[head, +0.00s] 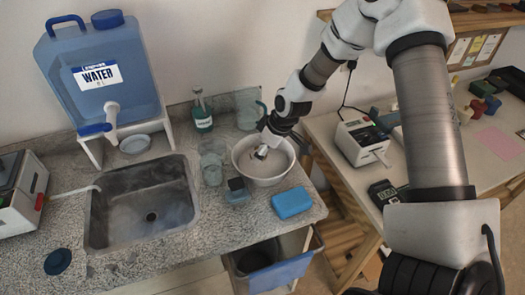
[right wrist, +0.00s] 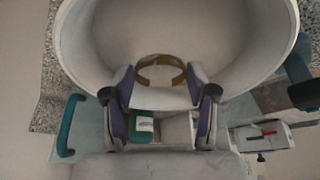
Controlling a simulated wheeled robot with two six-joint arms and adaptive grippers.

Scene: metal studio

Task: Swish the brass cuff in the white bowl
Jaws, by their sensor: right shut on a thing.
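The white bowl (head: 262,178) stands on the stone counter, right of the sink. My right gripper (head: 261,153) reaches down into the bowl from the upper right. The right wrist view shows my right gripper (right wrist: 160,80) shut on the brass cuff (right wrist: 160,60), a ring held between the two fingertips. The cuff shows against the pale inside of the bowl (right wrist: 100,45). I cannot tell whether the cuff touches the bowl's bottom or any liquid. The cuff is too small to make out in the head view. My left gripper is not in view.
A blue sponge (head: 292,203), a glass beaker (head: 212,164), a small dark-topped jar (head: 237,192), a green-labelled bottle (head: 203,119) and a glass jug (head: 251,116) crowd the bowl. The sink (head: 145,212) and water tank (head: 105,75) are left. A bin (head: 281,276) stands below the counter.

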